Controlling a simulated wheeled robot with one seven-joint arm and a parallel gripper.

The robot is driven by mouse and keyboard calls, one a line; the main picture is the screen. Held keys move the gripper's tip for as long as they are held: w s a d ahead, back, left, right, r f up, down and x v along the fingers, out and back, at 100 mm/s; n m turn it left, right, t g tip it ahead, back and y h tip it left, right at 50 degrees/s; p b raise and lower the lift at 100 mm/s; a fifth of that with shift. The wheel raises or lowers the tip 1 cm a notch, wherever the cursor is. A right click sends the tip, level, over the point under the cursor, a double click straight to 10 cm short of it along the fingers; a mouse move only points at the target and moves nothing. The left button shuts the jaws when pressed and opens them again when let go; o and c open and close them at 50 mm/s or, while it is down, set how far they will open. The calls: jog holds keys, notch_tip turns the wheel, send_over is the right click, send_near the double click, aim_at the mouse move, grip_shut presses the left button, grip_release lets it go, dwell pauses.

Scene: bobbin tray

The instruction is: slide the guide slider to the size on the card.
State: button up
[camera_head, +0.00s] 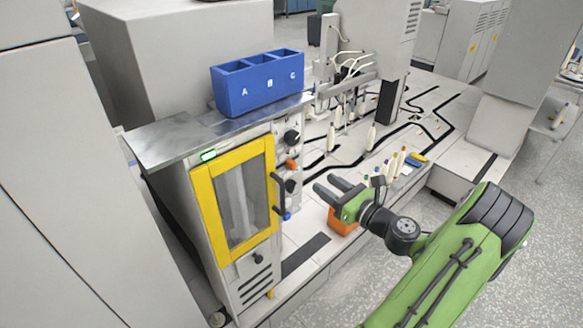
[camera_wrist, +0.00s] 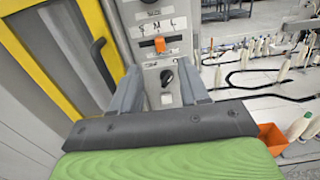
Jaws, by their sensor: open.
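The guide slider is a small orange block (camera_wrist: 159,44) on the grey control panel (camera_wrist: 145,58) in the wrist view. It sits in a slot below the letters S, M, L, roughly under the M. It also shows in the head view as an orange spot (camera_head: 291,165). A label strip (camera_wrist: 151,13) stands above the letters; I cannot make out a size card. My gripper (camera_head: 328,184) is open and empty, pointing at the panel from the right. In the wrist view its two fingers (camera_wrist: 160,86) frame a black knob below the slider, which lies beyond the fingertips.
A black door handle (camera_head: 278,192) sticks out left of the panel on the yellow-framed door (camera_head: 203,205). Black knobs (camera_head: 292,137) sit above and below the slider. A blue bin (camera_head: 245,92) marked A, B, C stands on the cabinet top. An orange bin (camera_wrist: 272,138) is at lower right.

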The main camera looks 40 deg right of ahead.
aim_at(295, 164)
jog(key=w, duration=0.4)
jog(key=w+b, duration=0.1)
jog(key=w, duration=0.7)
jog(key=shift+a+b, duration=0.25)
jog(key=shift+b, duration=0.1)
jog(key=shift+c, duration=0.2)
grip_shut()
